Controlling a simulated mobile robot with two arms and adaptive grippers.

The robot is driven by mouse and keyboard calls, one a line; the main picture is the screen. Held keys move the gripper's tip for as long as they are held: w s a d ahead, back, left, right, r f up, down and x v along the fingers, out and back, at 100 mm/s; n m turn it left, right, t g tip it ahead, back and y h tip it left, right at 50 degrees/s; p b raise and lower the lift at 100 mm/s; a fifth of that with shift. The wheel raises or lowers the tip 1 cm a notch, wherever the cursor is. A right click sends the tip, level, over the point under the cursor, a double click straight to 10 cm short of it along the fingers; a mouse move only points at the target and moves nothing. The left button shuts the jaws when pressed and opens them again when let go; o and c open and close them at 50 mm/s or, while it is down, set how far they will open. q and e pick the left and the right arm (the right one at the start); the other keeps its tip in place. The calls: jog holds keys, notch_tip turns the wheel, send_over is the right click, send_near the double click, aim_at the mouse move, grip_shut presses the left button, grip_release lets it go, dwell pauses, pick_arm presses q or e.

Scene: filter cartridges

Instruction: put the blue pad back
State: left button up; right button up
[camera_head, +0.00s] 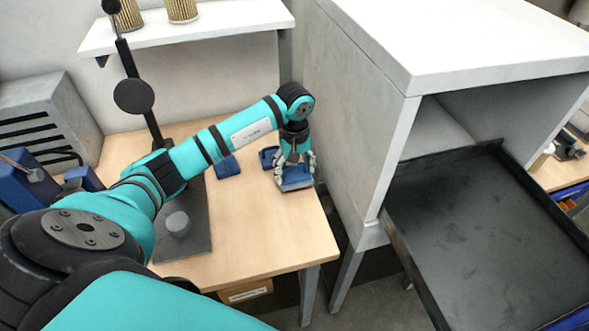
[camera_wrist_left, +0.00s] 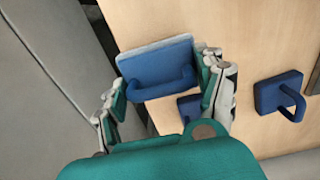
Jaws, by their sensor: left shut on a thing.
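My left gripper (camera_head: 294,168) is shut on a blue pad (camera_head: 296,184) near the right edge of the wooden table. In the left wrist view the fingers (camera_wrist_left: 167,92) sit on both sides of this pad (camera_wrist_left: 155,62), which has a blue loop handle and a pale grey edge layer. I cannot tell whether it touches the table. Two more blue pads with handles lie on the table: one (camera_head: 228,167) left of the gripper and one (camera_head: 268,157) just behind it, partly hidden. My right gripper is not in view.
A grey cabinet (camera_head: 345,120) stands close to the right of the table (camera_head: 255,230), with a black tray (camera_head: 480,235) pulled out. A dark plate (camera_head: 190,238) with a grey knob lies at the table's left. A shelf (camera_head: 190,32) with filter cartridges hangs behind. The front right tabletop is clear.

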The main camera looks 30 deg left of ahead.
pick_arm(q)
jog(key=shift+f, duration=0.75)
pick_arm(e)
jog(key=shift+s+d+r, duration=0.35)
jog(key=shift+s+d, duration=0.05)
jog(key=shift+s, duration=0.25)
pick_arm(q)
jog(key=shift+f, duration=0.1)
jog(key=shift+f, duration=0.15)
jog(key=o, duration=1.2)
jog(key=shift+o, duration=0.2)
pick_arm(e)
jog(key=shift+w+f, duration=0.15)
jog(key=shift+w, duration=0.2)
